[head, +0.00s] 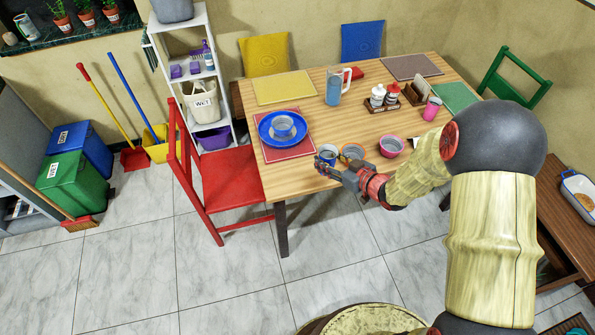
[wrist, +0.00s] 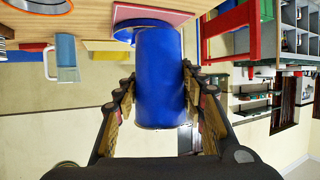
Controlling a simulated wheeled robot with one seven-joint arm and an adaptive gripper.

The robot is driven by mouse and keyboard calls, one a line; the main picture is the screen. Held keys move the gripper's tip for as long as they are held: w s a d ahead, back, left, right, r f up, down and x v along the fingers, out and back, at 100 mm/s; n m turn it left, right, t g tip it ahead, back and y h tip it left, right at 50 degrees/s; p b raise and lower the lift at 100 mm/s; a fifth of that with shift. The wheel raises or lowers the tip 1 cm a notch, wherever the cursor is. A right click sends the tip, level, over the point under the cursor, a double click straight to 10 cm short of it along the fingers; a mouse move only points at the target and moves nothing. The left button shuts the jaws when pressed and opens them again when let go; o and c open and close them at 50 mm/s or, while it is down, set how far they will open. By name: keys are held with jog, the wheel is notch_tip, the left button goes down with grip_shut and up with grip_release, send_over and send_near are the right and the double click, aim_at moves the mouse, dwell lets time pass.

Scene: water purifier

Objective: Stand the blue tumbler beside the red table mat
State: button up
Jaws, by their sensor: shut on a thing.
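The blue tumbler (head: 328,153) is between the fingers of my gripper (head: 322,166), near the front edge of the table, just right of the red table mat (head: 296,154). In the wrist view the tumbler (wrist: 160,75) fills the space between the two fingers of my gripper (wrist: 160,95), which are shut on its sides. That view is upside down, and the tumbler looks upright. I cannot tell whether its base touches the tabletop. The red mat carries a blue plate (head: 265,130) with a bowl (head: 283,125) on it.
A pitcher (head: 334,88) stands farther back. A red chair (head: 225,178) is at the left. Bare wood (head: 325,125) lies between mat and bowls.

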jog(key=w+a+f+b, duration=0.1)
jog(key=w+a+f, duration=0.1)
jog(key=a+f, duration=0.1)
jog(key=w+a+f+b, duration=0.1)
jog(key=w+a+f, duration=0.1)
jog(key=a+f, duration=0.1)
jog(key=w+a+f+b, duration=0.2)
jog(key=a+f, duration=0.1)
jog(key=shift+w+a, duration=0.25)
jog(key=shift+w, duration=0.1)
notch_tip(320, 180, down, 3)
jog(key=shift+w+a+f+b, duration=0.1)
jog(key=shift+a+f+b, duration=0.05)
jog(key=shift+b, duration=0.75)
jog(key=o, duration=0.7)
jog(key=shift+f, duration=0.15)
jog(key=o, duration=0.5)
